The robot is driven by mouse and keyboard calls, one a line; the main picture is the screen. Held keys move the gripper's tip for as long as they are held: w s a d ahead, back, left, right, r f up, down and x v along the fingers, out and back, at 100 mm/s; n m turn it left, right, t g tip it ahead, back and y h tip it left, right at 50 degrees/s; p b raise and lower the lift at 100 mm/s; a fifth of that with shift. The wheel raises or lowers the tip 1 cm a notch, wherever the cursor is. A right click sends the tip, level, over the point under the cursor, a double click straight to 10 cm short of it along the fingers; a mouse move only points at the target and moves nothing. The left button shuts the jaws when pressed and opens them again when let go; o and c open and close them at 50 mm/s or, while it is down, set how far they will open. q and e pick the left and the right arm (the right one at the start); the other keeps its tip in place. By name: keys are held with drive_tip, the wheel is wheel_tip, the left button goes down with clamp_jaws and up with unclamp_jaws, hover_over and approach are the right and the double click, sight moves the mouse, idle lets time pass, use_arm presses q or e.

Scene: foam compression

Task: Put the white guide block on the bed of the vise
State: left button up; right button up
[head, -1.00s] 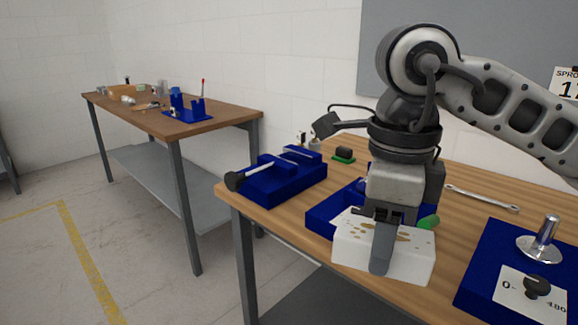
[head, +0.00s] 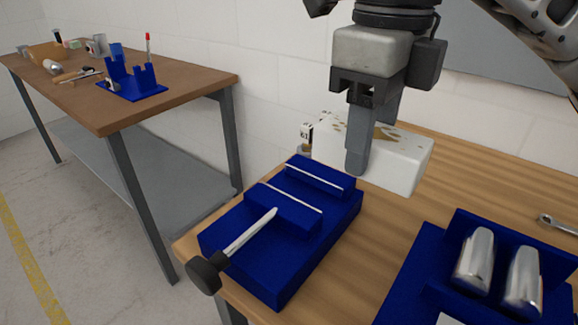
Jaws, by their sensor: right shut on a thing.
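The white guide block (head: 405,163), with brown specks on its top, is held in my right gripper (head: 368,140). The gripper is shut on it, one finger over its front face. The block is up at the back right of the blue vise (head: 265,232) and looks raised above the table. The vise has two blue jaws with pale edges, a silver screw and a black knob at its front left. The bed between the jaws is a narrow gap and looks empty. My left gripper is not in view.
A blue fixture with two silver cylinders (head: 474,262) stands at the right of the wooden workbench (head: 350,262). A wrench (head: 558,224) lies at the right edge. A second table (head: 190,85) with a blue holder (head: 132,84) stands at left. Small items behind the vise are partly hidden by the block.

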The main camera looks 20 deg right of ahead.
drive_tip(key=w+a+f+p, duration=0.2)
drive_tip(key=w+f, duration=0.2)
drive_tip(key=w, duration=0.4)
drive_tip(key=p, duration=0.2)
hover_over(302, 199)
wheel_tip(302, 199, down, 8)
drive_tip(key=shift+f, duration=0.4)
